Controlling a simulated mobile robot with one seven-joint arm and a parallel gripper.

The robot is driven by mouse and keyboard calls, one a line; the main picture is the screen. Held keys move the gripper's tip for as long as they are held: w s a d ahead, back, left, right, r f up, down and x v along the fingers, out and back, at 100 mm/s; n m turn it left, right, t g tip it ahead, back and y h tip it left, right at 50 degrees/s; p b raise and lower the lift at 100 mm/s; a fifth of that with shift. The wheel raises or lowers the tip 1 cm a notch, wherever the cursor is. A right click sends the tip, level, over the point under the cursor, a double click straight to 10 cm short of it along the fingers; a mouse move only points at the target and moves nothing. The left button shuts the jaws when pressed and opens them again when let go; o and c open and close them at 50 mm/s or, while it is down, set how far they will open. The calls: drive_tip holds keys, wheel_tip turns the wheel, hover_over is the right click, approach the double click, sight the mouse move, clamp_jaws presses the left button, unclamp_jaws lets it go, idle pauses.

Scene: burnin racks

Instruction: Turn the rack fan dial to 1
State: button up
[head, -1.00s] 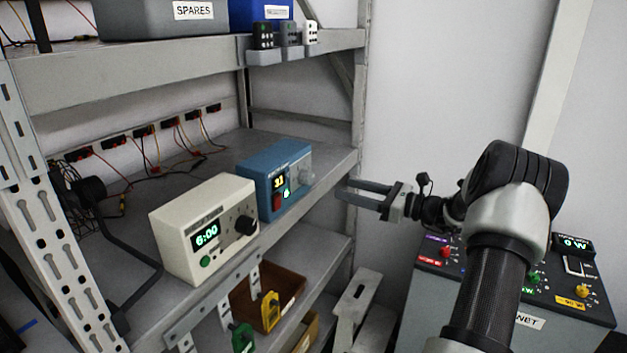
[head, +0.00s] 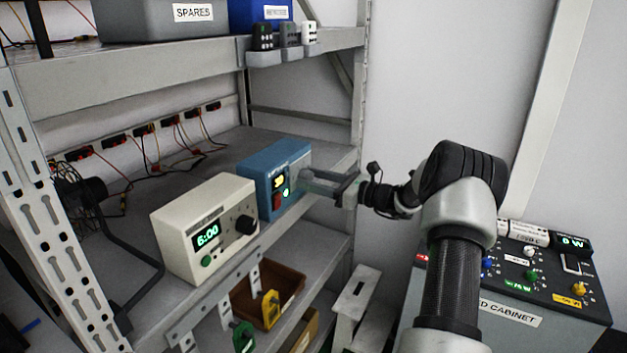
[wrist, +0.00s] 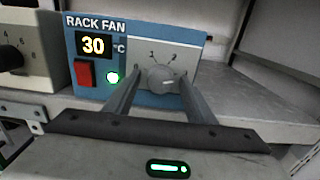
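The rack fan unit (head: 262,160) is a blue box on the middle shelf. In the wrist view its label RACK FAN (wrist: 95,24) shows above a display reading 30 °C, with a red switch and a lit green light. Its grey round dial (wrist: 160,78) sits on a light panel with marks 1 and 2 above it; which mark it points at is unclear. My gripper (wrist: 159,84) is open, with one finger on each side of the dial. I cannot tell whether the fingers touch it. In the head view my gripper (head: 304,181) hides the dial.
A cream unit (head: 205,228) reading 6:00, with a black knob, stands left of the fan unit. A shelf with small boxes (head: 285,45) is above. A control cabinet (head: 510,318) with coloured knobs stands at lower right. Bins (head: 268,300) sit below.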

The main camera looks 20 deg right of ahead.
drive_tip(key=c, duration=0.9)
drive_tip(key=shift+c, duration=0.2)
